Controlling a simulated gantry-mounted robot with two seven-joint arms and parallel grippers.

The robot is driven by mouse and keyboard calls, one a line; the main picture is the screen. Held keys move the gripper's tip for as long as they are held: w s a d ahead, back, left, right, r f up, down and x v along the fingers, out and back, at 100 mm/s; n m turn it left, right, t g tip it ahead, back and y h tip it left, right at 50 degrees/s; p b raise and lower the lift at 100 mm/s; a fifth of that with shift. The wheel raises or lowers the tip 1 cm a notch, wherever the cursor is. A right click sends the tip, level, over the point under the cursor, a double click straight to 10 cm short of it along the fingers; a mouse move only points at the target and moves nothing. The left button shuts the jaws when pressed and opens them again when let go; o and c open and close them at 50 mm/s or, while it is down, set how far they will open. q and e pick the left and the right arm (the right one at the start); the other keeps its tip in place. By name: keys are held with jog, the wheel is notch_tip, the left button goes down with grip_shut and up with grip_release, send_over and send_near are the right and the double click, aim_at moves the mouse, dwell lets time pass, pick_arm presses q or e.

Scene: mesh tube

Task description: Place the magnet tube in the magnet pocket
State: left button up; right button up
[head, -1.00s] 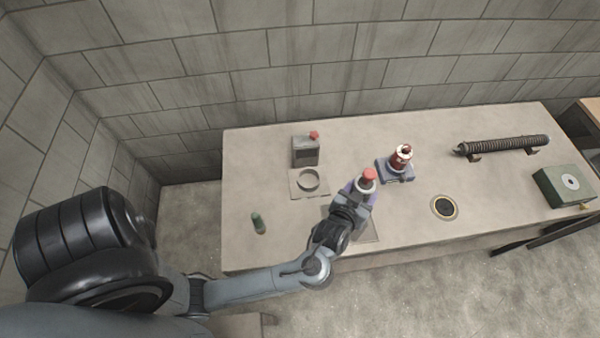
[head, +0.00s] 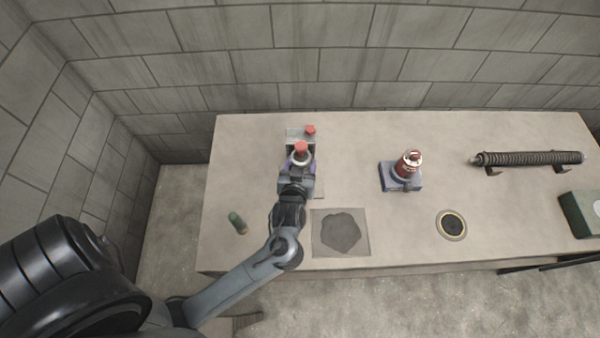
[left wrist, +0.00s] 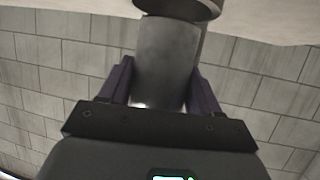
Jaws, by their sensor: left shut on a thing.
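My left gripper (head: 300,164) is shut on a grey tube with a red top (head: 300,148), held upright over the table's left part. The grey tube (left wrist: 167,62) fills the space between the two purple fingers in the left wrist view. Below it, a square plate (head: 319,189) is mostly hidden by the gripper; the ring on it is covered from sight. I cannot tell for sure which fixture is the magnet pocket, or whether the tube touches the plate. My right gripper is not in view.
A grey box with a red knob (head: 310,130) stands just behind the gripper. A small green cylinder (head: 237,223) stands at left. A dark-patched square (head: 356,243), a blue base (head: 402,184) with a red-and-white piece, a round black ring (head: 452,225) and a ribbed rod (head: 530,158) lie rightward.

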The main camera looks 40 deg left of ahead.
pick_arm(q)
jog(key=shift+w+f, duration=0.1)
jog(key=shift+f, duration=0.15)
notch_tip(320, 180, down, 3)
jog(key=shift+f+b, duration=0.1)
jog(key=shift+b, duration=0.35)
jog(key=shift+f, duration=0.2)
jog(key=o, duration=1.4)
jog(key=shift+c, duration=0.2)
